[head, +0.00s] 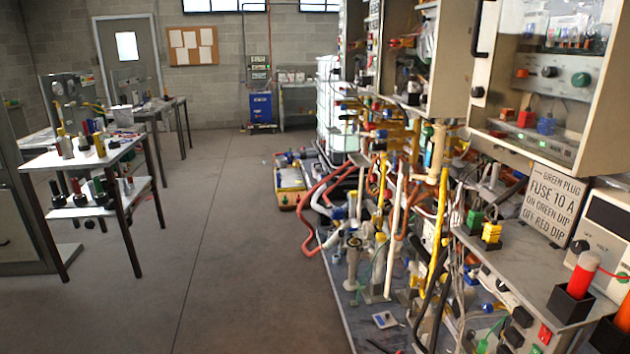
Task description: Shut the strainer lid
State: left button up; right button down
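I cannot pick out a strainer or its lid for sure in the head view. A crowded bench of pipes, hoses and valves (375,240) stands at centre right, and any strainer there is too small or hidden to tell. Neither of my grippers is in view.
A white two-tier table (75,160) with bottles stands at left. Open cabinets (550,90) hang at right above a shelf with a sign (556,205) and a red cylinder (582,275). A blue cabinet (260,107) stands at the back. The grey floor (215,230) between is clear.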

aim_at(372, 230)
jog(key=i+j+z, duration=0.45)
jog(key=i+j, duration=0.75)
